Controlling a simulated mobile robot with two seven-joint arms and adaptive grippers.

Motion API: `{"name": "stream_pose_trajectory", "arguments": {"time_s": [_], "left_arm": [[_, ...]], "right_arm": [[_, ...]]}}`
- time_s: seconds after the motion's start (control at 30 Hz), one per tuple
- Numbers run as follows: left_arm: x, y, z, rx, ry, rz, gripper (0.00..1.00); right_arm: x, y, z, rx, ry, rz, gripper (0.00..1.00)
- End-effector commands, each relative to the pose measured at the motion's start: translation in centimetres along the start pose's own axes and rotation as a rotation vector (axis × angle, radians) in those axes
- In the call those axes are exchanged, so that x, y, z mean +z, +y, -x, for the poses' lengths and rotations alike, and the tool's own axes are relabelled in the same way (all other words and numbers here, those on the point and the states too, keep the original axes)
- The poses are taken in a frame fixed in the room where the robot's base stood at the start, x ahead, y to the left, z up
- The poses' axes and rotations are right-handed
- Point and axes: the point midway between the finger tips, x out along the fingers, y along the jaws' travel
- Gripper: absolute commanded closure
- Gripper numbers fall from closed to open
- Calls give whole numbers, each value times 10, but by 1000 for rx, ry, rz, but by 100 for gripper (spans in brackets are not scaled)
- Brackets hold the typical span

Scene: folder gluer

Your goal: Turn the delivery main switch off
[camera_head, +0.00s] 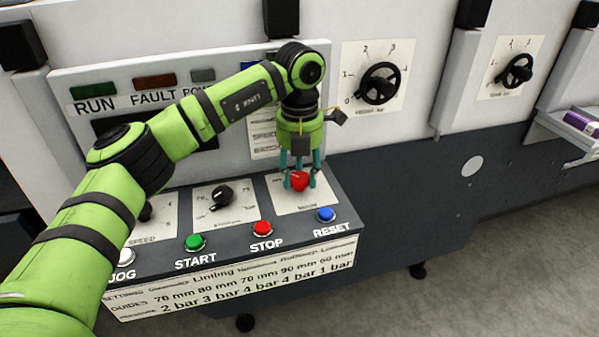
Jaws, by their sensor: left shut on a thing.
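A red rotary switch (299,181) sits on a white plate (312,198) at the right end of the sloping control panel. The small print on its plate is too blurred to read surely. My left gripper (299,178) points down over the red switch, its teal fingers shut on it. The fingers hide part of the knob, and I cannot tell which position it points to. My right gripper is not in view.
A black knob (221,195) is left of the red switch. Green START (195,243), red STOP (262,229) and blue RESET (325,214) buttons line the panel's front edge. Black handwheels (380,83) (515,70) are on the wall at right. Grey floor is clear at lower right.

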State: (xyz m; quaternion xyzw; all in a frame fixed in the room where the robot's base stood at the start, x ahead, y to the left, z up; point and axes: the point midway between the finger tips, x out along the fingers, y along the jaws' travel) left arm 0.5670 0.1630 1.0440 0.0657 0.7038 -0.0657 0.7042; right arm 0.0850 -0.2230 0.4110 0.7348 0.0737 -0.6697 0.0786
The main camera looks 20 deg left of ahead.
Motion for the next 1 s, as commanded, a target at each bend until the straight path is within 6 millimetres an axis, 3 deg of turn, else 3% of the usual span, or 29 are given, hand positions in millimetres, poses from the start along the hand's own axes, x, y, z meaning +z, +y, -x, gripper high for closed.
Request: {"name": "stream_pose_trajectory", "arguments": {"time_s": [0.43,0.47,0.5,0.53,0.87,1.0], "left_arm": [[-1,0,-2,0,5,11,89],[-1,0,-2,0,5,11,52],[-1,0,-2,0,5,11,36],[-1,0,-2,0,5,11,32],[0,0,0,0,1,10,32],[1,0,12,0,-2,10,32]], "right_arm": [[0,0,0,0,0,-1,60],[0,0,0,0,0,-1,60],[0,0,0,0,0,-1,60],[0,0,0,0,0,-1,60],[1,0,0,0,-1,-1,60],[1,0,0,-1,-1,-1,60]]}}
